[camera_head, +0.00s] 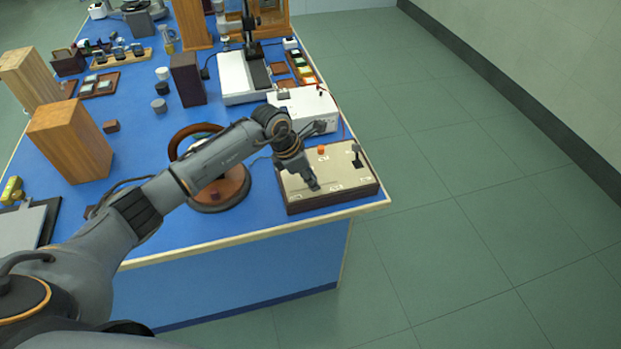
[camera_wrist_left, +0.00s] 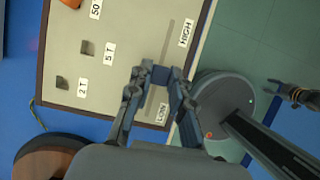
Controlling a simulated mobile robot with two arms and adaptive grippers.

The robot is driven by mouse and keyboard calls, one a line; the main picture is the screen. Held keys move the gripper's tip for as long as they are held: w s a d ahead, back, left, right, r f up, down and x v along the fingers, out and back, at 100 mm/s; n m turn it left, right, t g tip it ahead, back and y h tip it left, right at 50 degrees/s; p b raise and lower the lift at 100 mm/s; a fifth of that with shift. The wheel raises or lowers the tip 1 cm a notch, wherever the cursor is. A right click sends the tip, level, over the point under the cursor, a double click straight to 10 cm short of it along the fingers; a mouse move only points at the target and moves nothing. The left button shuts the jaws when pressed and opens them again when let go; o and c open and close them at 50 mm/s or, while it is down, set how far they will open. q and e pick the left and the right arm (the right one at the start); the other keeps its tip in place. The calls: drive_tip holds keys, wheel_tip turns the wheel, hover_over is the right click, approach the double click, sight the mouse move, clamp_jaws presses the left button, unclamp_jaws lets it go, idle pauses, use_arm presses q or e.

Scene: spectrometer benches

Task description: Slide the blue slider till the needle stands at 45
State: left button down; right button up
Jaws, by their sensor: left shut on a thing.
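The control box (camera_head: 299,203) has a pale top and dark sides and sits at the bench's front right corner. My left gripper (camera_head: 314,185) reaches down onto its top. In the left wrist view my left gripper (camera_wrist_left: 163,78) is shut on the blue slider (camera_wrist_left: 163,73), in the slot between the LOW and HIGH labels. The fingers partly hide the slider and slot. A round brown instrument (camera_head: 232,186) with an upright ring stands left of the box; no needle or reading can be made out. A small dark forked part (camera_wrist_left: 293,94), possibly my right gripper, shows at the wrist view's right.
An orange knob (camera_head: 321,149) and a black switch (camera_head: 357,154) stand on the box top. A white unit (camera_head: 307,103) with wires sits behind it. A wooden block (camera_head: 68,141) stands at the left. Open floor lies right of the bench.

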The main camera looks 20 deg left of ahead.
use_arm(q)
drive_tip(key=shift+w+d, duration=0.1)
drive_tip(key=shift+d, duration=0.05)
drive_tip(key=c, duration=1.2)
unclamp_jaws()
drive_tip(key=v, duration=1.2)
